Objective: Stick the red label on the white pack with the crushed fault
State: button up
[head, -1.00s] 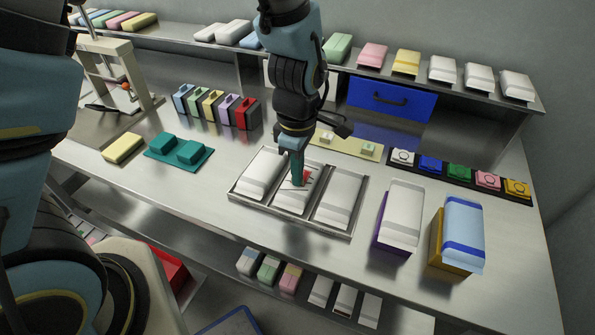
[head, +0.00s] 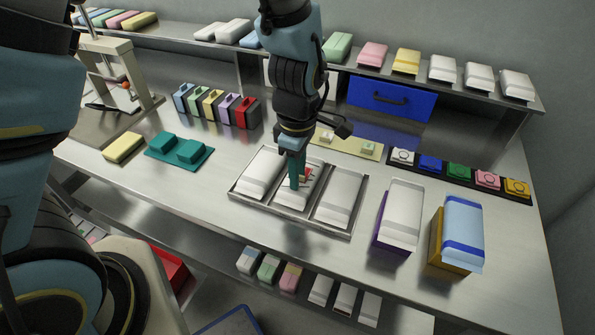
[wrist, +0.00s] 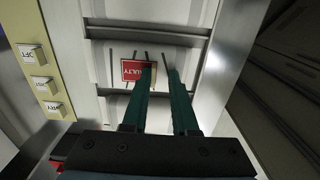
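The red label (head: 307,173) lies on the middle white pack (head: 285,200) in the metal tray (head: 300,225). In the wrist view the label (wrist: 131,71) reads partly "ULTY", its right edge covered by a finger. The pack (wrist: 185,58) there shows several short dark crease-like lines around the label. My gripper (head: 296,186) points down over this pack, its teal fingertips at the label. In the wrist view its fingers (wrist: 161,72) stand apart with a narrow gap and nothing seen held between them. Whether a fingertip still touches the label cannot be told.
White packs lie on either side in the tray, left (head: 260,172) and right (head: 338,195). A pale yellow strip with small tiles (head: 345,145) sits behind. Stacked packs (head: 402,215) stand to the right, and coloured stamps (head: 460,172) on a dark strip behind them.

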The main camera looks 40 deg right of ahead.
jog(key=shift+r, duration=0.15)
jog(key=shift+d+r, duration=0.1)
jog(key=shift+r, duration=0.25)
notch_tip(320, 180, up, 10)
jog(key=shift+f+b, duration=0.1)
jog(key=shift+b, duration=0.55)
jog(key=w+a+m, duration=0.3)
jog(key=w+a, duration=0.5)
jog(key=a, duration=0.3)
jog(key=w+a+m, duration=0.2)
jog(key=w+a, duration=0.6)
jog(key=a, duration=0.3)
jog(key=a+m, duration=0.1)
jog(key=a, duration=0.2)
jog(key=a+m+t, duration=0.1)
jog(key=a, duration=0.6)
jog(key=shift+w+a+r+m+t, duration=0.25)
jog(key=shift+w+a+m+t, duration=0.05)
jog(key=shift+w+a+m, duration=0.1)
